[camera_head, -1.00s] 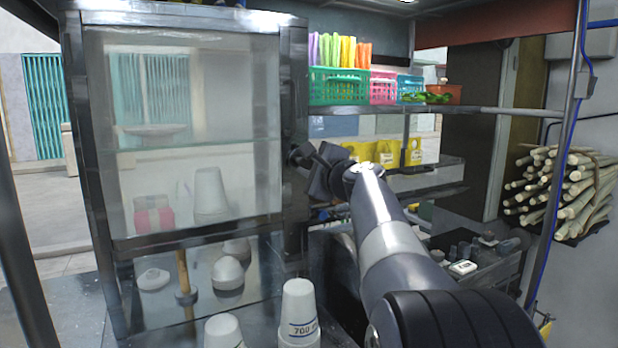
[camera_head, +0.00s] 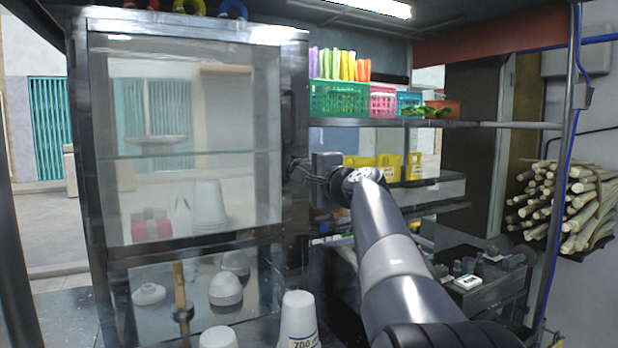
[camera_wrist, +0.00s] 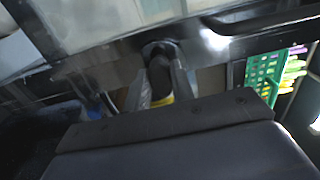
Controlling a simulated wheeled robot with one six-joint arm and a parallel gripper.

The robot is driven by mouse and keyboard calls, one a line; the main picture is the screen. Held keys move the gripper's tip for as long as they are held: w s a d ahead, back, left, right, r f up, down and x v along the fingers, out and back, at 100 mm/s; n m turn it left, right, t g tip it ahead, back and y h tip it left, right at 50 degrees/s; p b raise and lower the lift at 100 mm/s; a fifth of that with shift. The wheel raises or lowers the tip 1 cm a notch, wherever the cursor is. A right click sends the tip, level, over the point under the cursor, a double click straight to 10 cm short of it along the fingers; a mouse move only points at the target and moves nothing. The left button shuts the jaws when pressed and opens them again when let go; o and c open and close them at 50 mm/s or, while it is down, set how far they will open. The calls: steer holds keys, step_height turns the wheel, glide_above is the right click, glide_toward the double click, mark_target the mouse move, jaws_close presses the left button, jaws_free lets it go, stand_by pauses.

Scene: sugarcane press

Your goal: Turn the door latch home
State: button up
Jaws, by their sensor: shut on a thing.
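The glass door (camera_head: 185,135) of the metal-framed cabinet stands at the left in the head view and looks closed. Its door latch (camera_head: 294,168) is a small dark knob on the right frame post, partly hidden by my gripper. My gripper (camera_head: 305,171) reaches the latch from the right. In the wrist view the dark, stubby latch (camera_wrist: 159,72) sticks out of a round base on the shiny frame. The two grey fingers of my gripper (camera_wrist: 160,88) lie on either side of it, shut on it. The latch's exact angle is hard to tell.
Shelves with a green basket (camera_head: 338,98) and a pink basket (camera_head: 383,102) are right of the cabinet. White cups (camera_head: 298,318) stand in front. A bundle of cane (camera_head: 570,205) is at the far right. A dark handle bar (camera_head: 289,118) is above the latch.

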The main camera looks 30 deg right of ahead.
steer(key=o, duration=0.9)
steer(key=shift+o, duration=0.2)
steer(key=s+b, duration=0.2)
steer(key=s, duration=0.8)
steer(key=shift+s+d, duration=0.2)
steer(key=shift+s, duration=0.2)
steer(key=w+p, duration=0.2)
steer(key=w, duration=0.8)
steer(key=shift+w+a, duration=0.2)
steer(key=shift+w, duration=0.2)
